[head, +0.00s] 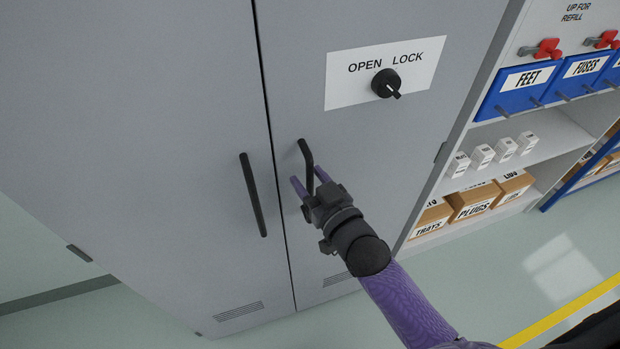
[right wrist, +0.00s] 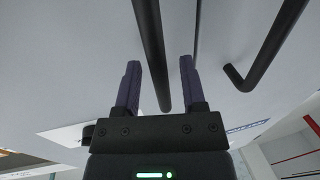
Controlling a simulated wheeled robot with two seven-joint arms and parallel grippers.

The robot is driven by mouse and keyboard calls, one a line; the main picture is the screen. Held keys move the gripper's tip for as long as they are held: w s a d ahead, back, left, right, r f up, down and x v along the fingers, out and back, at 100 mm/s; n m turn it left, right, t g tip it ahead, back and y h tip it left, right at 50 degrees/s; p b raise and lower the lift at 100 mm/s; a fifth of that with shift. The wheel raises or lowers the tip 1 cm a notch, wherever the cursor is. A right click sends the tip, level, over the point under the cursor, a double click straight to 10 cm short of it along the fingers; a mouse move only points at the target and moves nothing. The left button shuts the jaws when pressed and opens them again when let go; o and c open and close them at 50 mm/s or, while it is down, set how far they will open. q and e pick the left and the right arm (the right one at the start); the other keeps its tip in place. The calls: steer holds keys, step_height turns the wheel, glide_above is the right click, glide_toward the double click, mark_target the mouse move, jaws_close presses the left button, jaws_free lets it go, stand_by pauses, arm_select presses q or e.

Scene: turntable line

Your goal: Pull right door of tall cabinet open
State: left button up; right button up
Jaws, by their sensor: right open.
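The tall grey cabinet's right door (head: 360,150) looks closed against the left door (head: 150,120), with a thin dark seam between them. The right door's black bar handle (head: 306,160) is partly hidden by my right gripper (head: 310,182). In the right wrist view, my right gripper (right wrist: 160,80) is open, with one purple finger on each side of this handle (right wrist: 150,45). I see no finger pressed on the bar. The left door's handle (head: 253,195) also shows in the right wrist view (right wrist: 268,50), outside the fingers. My left gripper is not in view.
A black knob (head: 387,84) on a white OPEN/LOCK plate (head: 340,95) sits above the handle, its pointer toward the lower right. Shelving (head: 550,130) with blue bins and cardboard boxes adjoins the cabinet's right side. The floor (head: 480,280) before the shelving is clear.

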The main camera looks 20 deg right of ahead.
jaws_close()
stand_by(1.0)
stand_by(0.4)
